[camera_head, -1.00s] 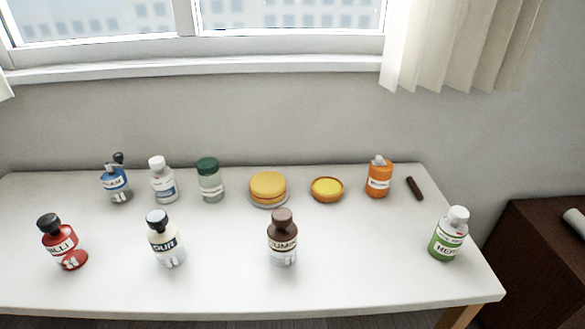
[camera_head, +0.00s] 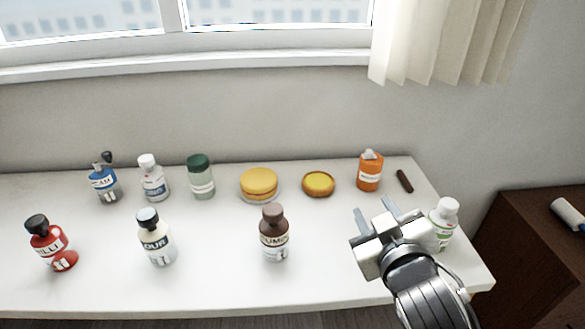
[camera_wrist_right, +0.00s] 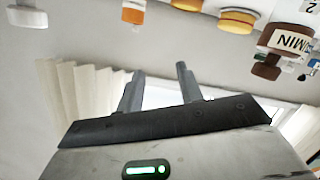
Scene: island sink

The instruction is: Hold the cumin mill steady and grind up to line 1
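The cumin mill (camera_head: 274,235) stands upright at the front middle of the white table, with a brown cap, a brown label band and a clear lower part. In the right wrist view the cumin mill (camera_wrist_right: 290,40) appears upside down at the upper right, with "MIN" readable and a "2" near the frame's edge. My right gripper (camera_head: 375,211) is open and empty, above the table to the right of the mill and apart from it. Its two spread fingers also show in the right wrist view (camera_wrist_right: 160,72). My left gripper is out of view.
A green-and-white bottle (camera_head: 443,223) stands close behind my right gripper, partly hidden. An orange bottle (camera_head: 369,172), a small yellow dish (camera_head: 318,184) and a yellow round stack (camera_head: 259,184) are at the back. A cream bottle (camera_head: 156,238) and a red bottle (camera_head: 50,243) stand left.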

